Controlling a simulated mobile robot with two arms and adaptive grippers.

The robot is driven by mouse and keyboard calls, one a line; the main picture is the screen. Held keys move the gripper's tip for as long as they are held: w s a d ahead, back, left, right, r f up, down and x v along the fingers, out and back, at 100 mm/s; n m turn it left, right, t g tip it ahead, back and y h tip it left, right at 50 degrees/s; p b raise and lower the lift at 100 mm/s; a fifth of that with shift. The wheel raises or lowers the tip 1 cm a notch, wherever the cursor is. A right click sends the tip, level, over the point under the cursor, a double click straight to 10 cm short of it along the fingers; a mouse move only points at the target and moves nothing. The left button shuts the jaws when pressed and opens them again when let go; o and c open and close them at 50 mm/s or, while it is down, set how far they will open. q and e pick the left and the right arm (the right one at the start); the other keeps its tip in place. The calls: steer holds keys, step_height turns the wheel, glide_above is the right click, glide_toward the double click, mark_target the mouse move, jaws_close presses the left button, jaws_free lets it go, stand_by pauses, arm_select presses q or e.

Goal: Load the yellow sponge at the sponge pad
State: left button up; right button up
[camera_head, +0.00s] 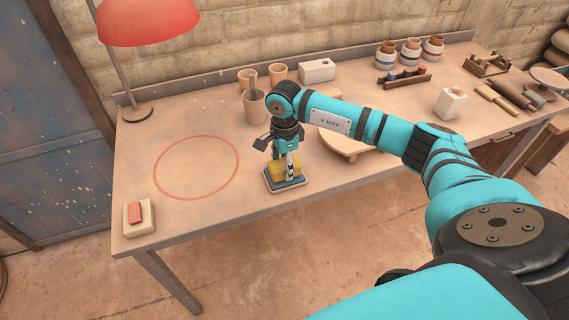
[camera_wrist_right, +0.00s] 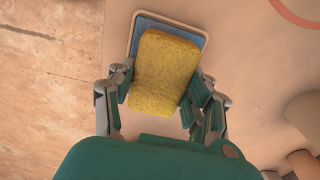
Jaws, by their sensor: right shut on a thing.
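The yellow sponge (camera_head: 286,171) is between the fingers of my right gripper (camera_head: 287,160), which is shut on it. In the right wrist view the sponge (camera_wrist_right: 165,72) fills the space between the two fingers of the gripper (camera_wrist_right: 163,98). The sponge pad (camera_head: 284,182), a blue pad with a pale rim, lies on the table directly under the sponge. Its blue surface and rim (camera_wrist_right: 203,38) show around the sponge's far end in the wrist view. I cannot tell whether the sponge touches the pad. My left gripper is not in view.
A red circle (camera_head: 156,178) marks bare table to the left. A red button box (camera_head: 137,217) sits at the front left corner. A red lamp (camera_head: 146,22) hangs over the back left.

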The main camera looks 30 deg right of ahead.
mark_target(284, 164)
steer(key=shift+r+p, duration=2)
steer(key=shift+r, duration=1.5)
